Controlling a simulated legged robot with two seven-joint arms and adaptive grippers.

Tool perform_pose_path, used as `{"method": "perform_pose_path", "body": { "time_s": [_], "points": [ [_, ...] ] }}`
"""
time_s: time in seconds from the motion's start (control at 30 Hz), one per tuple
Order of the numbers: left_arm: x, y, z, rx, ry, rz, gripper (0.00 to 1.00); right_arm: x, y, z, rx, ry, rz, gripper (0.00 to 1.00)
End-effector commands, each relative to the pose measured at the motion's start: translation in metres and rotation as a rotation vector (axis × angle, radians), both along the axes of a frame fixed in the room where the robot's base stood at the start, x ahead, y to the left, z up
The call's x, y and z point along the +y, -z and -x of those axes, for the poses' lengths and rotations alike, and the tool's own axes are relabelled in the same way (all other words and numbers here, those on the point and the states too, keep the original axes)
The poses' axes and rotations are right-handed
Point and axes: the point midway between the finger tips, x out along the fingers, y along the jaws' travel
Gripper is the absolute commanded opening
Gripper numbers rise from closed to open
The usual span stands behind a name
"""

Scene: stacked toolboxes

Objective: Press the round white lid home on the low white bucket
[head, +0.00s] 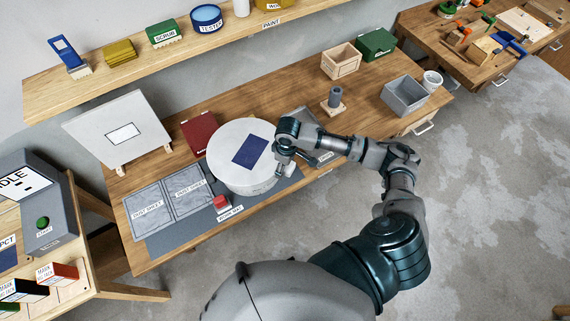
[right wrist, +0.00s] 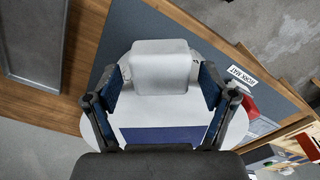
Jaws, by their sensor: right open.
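The round white lid (head: 225,140) with a dark blue patch lies on top of the low white bucket (head: 252,190) on the bench. I cannot tell whether its rim is fully seated. The lid shows in the right wrist view (right wrist: 80,122) below the fingers. My right gripper (head: 281,170) is at the lid's right edge, pointing down. Its fingers (right wrist: 160,88) stand apart on either side of a pale rounded block (right wrist: 161,66). The block overlaps the lid in that view; I cannot tell whether the fingers touch it. My left gripper is not in view.
The bucket stands on a grey work mat (head: 170,240). A red button-like piece (head: 221,203), dust sheets (head: 167,203) and a dark red box (head: 199,131) are close by. A post on a base (head: 334,102) and a grey bin (head: 405,96) stand to the right. A shelf (head: 170,58) runs behind.

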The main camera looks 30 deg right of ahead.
Motion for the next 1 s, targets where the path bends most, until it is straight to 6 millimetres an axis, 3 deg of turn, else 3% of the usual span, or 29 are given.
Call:
{"method": "perform_pose_path", "body": {
  "time_s": [0.23,0.5,0.7,1.0],
  "points": [
    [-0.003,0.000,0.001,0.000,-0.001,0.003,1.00,-0.001,-0.015,0.000,-0.001,0.000,0.000,0.83],
    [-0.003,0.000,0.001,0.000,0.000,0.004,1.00,-0.002,-0.074,0.001,-0.004,-0.001,0.000,0.83],
    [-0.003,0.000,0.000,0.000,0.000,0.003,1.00,-0.003,-0.107,0.002,-0.001,0.000,-0.002,0.83],
    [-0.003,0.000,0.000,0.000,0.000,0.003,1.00,-0.004,-0.119,0.003,0.001,0.000,-0.002,0.83]
  ]
}}
